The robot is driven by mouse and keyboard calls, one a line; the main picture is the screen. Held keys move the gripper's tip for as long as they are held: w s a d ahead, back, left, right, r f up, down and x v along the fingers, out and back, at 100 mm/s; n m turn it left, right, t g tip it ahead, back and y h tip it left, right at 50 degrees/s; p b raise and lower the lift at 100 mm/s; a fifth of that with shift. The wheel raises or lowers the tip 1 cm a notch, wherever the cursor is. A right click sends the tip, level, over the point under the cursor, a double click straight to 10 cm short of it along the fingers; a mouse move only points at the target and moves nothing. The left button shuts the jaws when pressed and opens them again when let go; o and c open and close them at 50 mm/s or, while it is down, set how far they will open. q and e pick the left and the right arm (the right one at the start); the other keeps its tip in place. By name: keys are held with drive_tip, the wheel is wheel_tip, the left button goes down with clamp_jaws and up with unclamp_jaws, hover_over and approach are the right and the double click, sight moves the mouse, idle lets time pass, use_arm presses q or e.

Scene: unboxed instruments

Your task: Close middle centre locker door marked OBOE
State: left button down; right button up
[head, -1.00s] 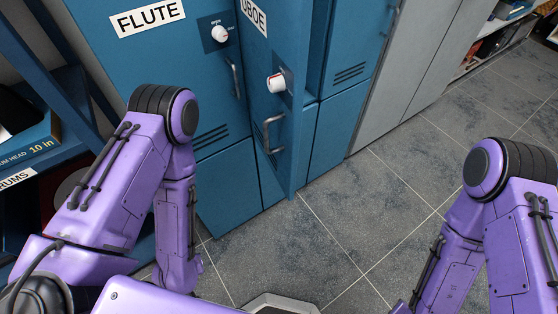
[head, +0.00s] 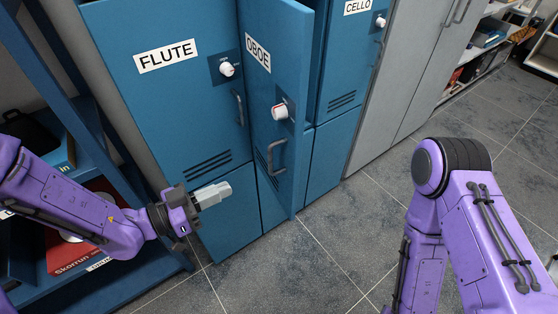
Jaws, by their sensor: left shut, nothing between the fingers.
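The blue OBOE locker door (head: 266,110) stands open, swung out toward me between the FLUTE door and the CELLO door. My left gripper (head: 222,190) is shut and empty. It is in front of the lower FLUTE locker, to the left of the OBOE door's handle and apart from it. My right arm (head: 447,220) is at the right, but its gripper is out of view.
The FLUTE door (head: 165,90) is shut at the left, and the CELLO door (head: 350,60) appears shut at the right. A blue shelf (head: 85,130) with boxes stands at far left. Grey cabinets (head: 410,75) are at right. The tiled floor (head: 320,250) in front is clear.

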use_arm(q)
wheel_tip(320, 180, up, 2)
drive_tip(key=m+h, duration=0.1)
drive_tip(key=m, duration=0.1)
drive_tip(key=g+p, duration=0.1)
drive_tip(key=p, duration=0.2)
approach(293, 161)
drive_tip(key=x, duration=0.5)
drive_tip(key=shift+w+d, duration=0.25)
drive_tip(key=shift+d, duration=0.05)
drive_tip(key=shift+w+d+f, duration=0.1)
drive_tip(key=shift+w+d, duration=0.15)
drive_tip(key=shift+d, duration=0.2)
